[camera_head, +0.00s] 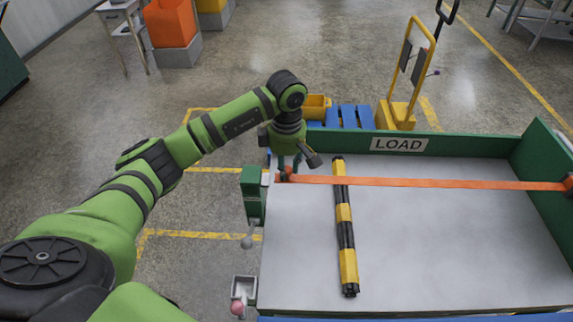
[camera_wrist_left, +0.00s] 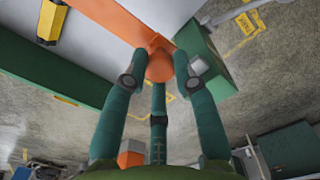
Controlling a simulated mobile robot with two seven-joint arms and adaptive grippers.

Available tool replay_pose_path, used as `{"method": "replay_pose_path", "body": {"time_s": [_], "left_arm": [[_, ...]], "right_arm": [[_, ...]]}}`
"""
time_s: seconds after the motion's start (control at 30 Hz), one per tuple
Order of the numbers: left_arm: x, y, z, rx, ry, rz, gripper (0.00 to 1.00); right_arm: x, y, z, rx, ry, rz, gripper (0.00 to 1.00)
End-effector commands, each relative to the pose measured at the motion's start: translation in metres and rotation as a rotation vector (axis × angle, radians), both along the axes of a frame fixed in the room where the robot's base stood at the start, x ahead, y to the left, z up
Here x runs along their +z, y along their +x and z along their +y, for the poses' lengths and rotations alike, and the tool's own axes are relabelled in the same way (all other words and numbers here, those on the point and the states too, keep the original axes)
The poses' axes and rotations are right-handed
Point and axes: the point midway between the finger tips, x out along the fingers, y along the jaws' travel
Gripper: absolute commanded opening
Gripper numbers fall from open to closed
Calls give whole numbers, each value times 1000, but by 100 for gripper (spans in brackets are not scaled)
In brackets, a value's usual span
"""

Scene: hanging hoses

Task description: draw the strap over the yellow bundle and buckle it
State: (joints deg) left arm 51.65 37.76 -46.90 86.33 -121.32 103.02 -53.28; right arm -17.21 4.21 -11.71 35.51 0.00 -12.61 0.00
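The orange strap (camera_head: 440,183) runs taut from the right wall of the bed across to its left edge. It crosses above the far part of the black-and-yellow bundle (camera_head: 346,265), which lies lengthwise on the grey bed. My left gripper (camera_head: 287,172) is at the bed's left edge, shut on the strap's orange end (camera_wrist_left: 160,66), which sits between its fingers in the wrist view. A green buckle housing (camera_head: 253,195) with a lever stands just beside and nearer than the gripper; it seems to show at right in the wrist view (camera_wrist_left: 205,62). My right gripper is out of view.
The bed has green walls (camera_head: 540,165) at the back and right, with a LOAD sign (camera_head: 398,144). A small tray with a pink ball (camera_head: 238,307) is at the near left corner. A yellow cart (camera_head: 396,112) stands behind. The bed right of the bundle is clear.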

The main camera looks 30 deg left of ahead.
Motion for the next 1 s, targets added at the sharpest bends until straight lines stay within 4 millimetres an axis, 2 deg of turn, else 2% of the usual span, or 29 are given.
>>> {"method": "replay_pose_path", "body": {"time_s": [0.13, 0.4, 0.73, 0.77, 0.8, 0.83, 1.0], "left_arm": [[-2, -2, 6, 2, 3, 1, 0], [-2, -19, 41, 2, 3, 0, 0], [0, -22, 46, 3, 6, 4, 0], [0, -22, 46, 3, 6, 4, 32], [0, -22, 46, 3, 6, 4, 48], [0, -22, 46, 3, 5, 4, 53], [0, -22, 45, 2, 3, 3, 53]], "right_arm": [[-2, 0, -4, 0, -5, 0, 94], [-13, 1, -10, -3, -13, -1, 94], [-12, 1, -9, -4, -12, -2, 94], [-12, 1, -9, -3, -12, -2, 94], [-12, 1, -9, -3, -12, -2, 94], [-12, 1, -9, -3, -12, -2, 94], [-12, 1, -8, -3, -10, -1, 94]]}}
